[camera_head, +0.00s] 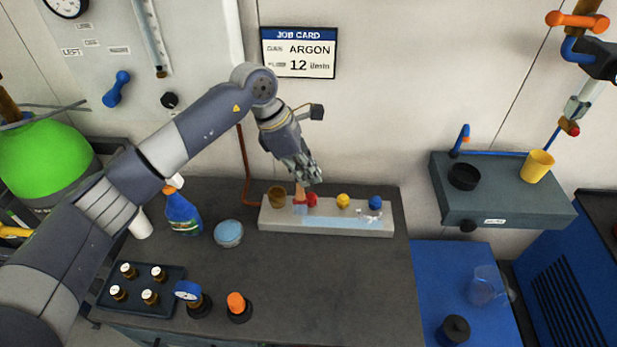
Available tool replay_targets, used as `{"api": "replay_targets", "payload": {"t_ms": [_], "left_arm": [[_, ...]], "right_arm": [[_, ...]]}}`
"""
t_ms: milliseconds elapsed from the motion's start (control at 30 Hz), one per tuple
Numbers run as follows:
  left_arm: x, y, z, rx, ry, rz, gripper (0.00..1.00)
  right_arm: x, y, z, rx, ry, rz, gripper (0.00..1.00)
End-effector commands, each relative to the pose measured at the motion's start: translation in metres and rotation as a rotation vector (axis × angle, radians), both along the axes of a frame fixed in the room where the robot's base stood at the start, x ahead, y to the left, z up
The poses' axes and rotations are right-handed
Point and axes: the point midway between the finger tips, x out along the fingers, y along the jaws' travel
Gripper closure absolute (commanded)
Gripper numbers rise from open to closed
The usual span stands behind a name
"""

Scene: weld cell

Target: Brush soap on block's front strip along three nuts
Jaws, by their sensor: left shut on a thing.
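A pale block (275,222) lies along the back of the dark bench. Red (312,200), yellow (343,201) and blue (375,202) nuts stand on it, with a brown round fitting (277,196) at its left end. A light blue wet-looking strip (335,221) runs along the front, with whitish foam near the blue nut. My left gripper (303,181) is shut on a small brush (299,194), pointing down. The brush's lower end is at the block, just left of the red nut; contact is hard to tell. My right gripper is not in view.
The bench's front middle is clear.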

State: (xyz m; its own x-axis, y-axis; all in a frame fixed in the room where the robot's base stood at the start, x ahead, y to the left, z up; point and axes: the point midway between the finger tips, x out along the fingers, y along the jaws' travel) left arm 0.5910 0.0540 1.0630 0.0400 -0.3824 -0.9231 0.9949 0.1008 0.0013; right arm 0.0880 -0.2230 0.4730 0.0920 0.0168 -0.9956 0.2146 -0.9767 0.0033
Motion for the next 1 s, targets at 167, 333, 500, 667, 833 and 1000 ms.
{"api": "replay_targets", "payload": {"t_ms": [167,333,500,667,833,1000], "left_arm": [[0.001,0.004,0.019,0.000,-0.003,0.004,1.00],[0.001,0.006,0.034,-0.001,-0.001,0.007,1.00],[0.001,0.008,0.048,0.000,-0.002,0.007,1.00],[0.000,0.009,0.052,0.000,0.000,0.008,1.00],[0.000,0.009,0.052,0.000,0.000,0.008,1.00],[0.000,0.009,0.052,0.000,-0.001,0.008,1.00]], "right_arm": [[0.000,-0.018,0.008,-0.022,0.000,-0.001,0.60],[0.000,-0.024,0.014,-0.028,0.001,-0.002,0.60],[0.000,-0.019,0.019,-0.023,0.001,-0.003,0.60],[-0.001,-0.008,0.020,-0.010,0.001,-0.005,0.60],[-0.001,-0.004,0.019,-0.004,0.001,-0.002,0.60],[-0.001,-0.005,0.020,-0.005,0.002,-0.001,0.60]]}}
